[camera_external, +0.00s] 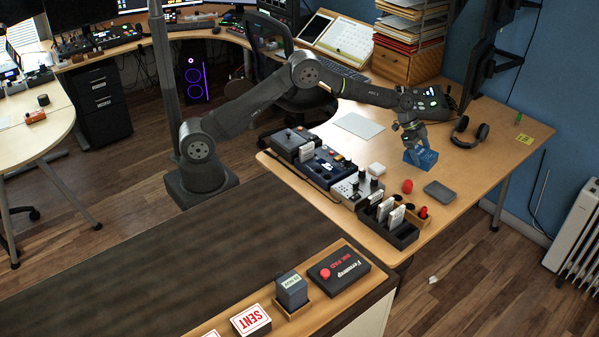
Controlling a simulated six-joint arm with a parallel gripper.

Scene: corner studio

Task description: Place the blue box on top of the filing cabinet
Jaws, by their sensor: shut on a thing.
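The blue box (424,158) is at the right part of the wooden desk, tilted a little in the picture. My gripper (413,143) is above it, pointing down, shut on its upper part. I cannot tell whether the box touches the desk or hangs just above it. A dark filing cabinet with drawers (101,100) stands on the floor under the far left desk, far from my gripper. A small wooden drawer cabinet (392,66) stands at the back of the right desk, with trays of papers on top.
Control boxes (325,166) and a black organizer (389,226) line the desk's front. A white sheet (359,125) lies behind.

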